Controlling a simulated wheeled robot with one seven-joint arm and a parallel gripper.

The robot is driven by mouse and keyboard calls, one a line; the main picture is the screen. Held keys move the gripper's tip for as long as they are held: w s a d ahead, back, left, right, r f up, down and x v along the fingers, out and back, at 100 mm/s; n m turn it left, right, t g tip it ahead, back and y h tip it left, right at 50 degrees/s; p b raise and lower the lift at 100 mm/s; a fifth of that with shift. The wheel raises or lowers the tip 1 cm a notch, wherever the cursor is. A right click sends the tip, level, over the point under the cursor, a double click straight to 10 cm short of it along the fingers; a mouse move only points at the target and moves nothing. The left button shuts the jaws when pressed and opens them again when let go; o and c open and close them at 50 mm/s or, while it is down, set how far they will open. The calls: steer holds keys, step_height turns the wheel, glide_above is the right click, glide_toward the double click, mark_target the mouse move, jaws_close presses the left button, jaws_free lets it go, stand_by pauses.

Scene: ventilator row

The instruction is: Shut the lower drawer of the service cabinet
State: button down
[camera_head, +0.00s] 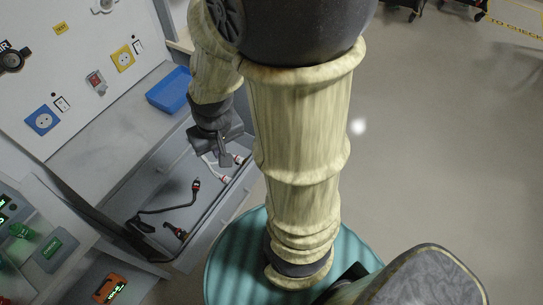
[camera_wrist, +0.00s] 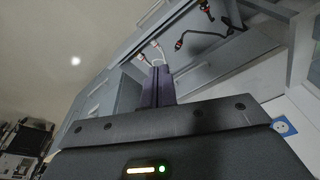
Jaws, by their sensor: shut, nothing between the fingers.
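An open drawer (camera_head: 163,196) of the service cabinet (camera_head: 113,133) sticks out to the right below the cabinet's top in the head view. Whether it is the lower one I cannot tell for certain. Black and red cables (camera_head: 195,186) and white-ended leads lie in it. Its front wall is the long edge at right. My gripper (camera_head: 226,162) is shut and empty, with its fingers pointing down over the drawer near the far end of the front wall. In the wrist view the shut fingers (camera_wrist: 160,69) overlap the drawer's edge; contact cannot be told.
A blue tray (camera_head: 170,91) stands on the cabinet top. A white panel with coloured sockets (camera_head: 42,121) rises behind. Devices with green displays (camera_head: 55,248) are at lower left. My arm hides part of the middle. Grey floor (camera_head: 430,150) is clear at right.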

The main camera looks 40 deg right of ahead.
steer(key=d+f+m+y+b, duration=0.5)
steer(key=f+m+b, duration=0.3)
steer(key=f, duration=0.5)
steer(key=d+f+m+y+b, duration=0.5)
steer(key=f+m+b, duration=0.3)
steer(key=f, duration=0.5)
steer(key=s+d+f+m+t+h+b, duration=0.1)
steer(key=d+f+m+t+h+b, duration=0.1)
steer(key=d+f+m+t+b, duration=0.3)
steer(key=s+d+f+m+t+h+b, duration=0.1)
steer(key=d+f+m+t+b, duration=0.5)
steer(key=d, duration=0.8)
step_height(320, 180, down, 3)
steer(key=m+t+h, duration=0.1)
steer(key=m+t, duration=0.2)
steer(key=t, duration=0.1)
steer(key=shift+d+r+m, duration=0.15)
steer(key=shift+d+m, duration=0.05)
steer(key=shift+m, duration=0.2)
steer(key=shift+w, duration=0.1)
steer(key=b+x, duration=0.3)
steer(key=x, duration=1)
steer(key=shift+w+a, duration=0.2)
steer(key=shift+w, duration=0.15)
steer(key=shift+w, duration=0.15)
